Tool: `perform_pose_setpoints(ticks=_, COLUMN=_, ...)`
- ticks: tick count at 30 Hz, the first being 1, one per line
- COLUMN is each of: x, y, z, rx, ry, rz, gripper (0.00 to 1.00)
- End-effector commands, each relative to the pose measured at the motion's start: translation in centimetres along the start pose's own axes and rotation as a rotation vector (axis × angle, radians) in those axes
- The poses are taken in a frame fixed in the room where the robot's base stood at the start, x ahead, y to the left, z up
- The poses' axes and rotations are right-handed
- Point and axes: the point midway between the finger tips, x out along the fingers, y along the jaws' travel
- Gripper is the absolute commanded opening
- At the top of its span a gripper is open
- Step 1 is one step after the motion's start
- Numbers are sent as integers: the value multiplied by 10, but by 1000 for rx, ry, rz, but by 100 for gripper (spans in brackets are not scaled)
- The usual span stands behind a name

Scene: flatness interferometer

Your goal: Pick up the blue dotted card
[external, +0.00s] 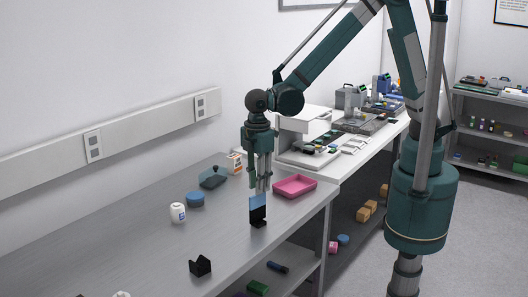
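A small upright card with a blue upper part and a black lower part (258,205) stands on the grey bench, with a small black foot at its base. It is the likely blue dotted card, but its dots are too small to make out. My gripper (263,188) points down with its fingertips at about the card's top edge in the external view. The fingers look close together. I cannot tell whether they touch the card, lie behind it, or are shut on it.
A pink tray (311,184) lies right of the card. A white jar (178,213), a blue round item (195,199), a dark teal item (212,180) and a small box (234,163) are to the left. A black block (200,266) sits nearer the front. Bare bench lies between.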

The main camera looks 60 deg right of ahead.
Motion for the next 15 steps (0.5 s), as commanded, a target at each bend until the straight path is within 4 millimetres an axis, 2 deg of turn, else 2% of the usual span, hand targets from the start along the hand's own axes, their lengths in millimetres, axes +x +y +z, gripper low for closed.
perform_pose_setpoints(ticks=15, x=26, y=0, z=0, rx=1, ry=0, rz=0, gripper=24)
